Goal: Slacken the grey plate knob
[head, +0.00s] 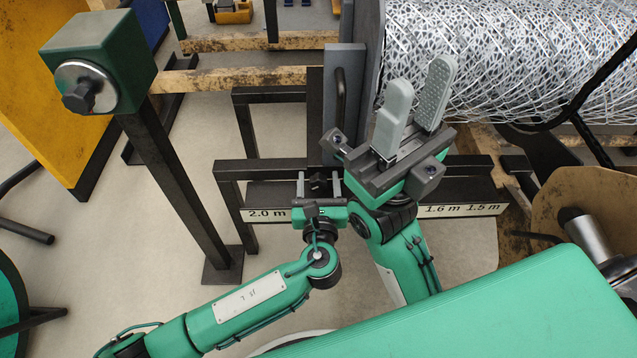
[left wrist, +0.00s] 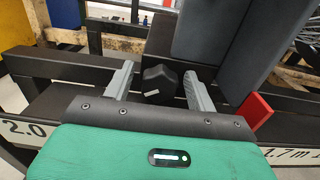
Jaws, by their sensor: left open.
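The black knob (left wrist: 158,82) with a pale mark sits beside the grey plate (left wrist: 210,35) in the left wrist view. In the head view the knob (head: 318,181) is small and dark, below the upright grey plate (head: 342,100). My left gripper (head: 318,186) is open, one finger on each side of the knob. The left wrist view shows gaps between the knob and both fingers. My right gripper (head: 415,100) is raised to the right of the plate. Its two fingers point up with a gap between them, holding nothing.
A rail with length labels (head: 268,214) runs below the knob. A wire mesh roll (head: 515,55) lies at the upper right. A green box (head: 100,60) with another dark knob (head: 79,97) stands on a post at left. A red piece (left wrist: 256,109) is right of my left fingers.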

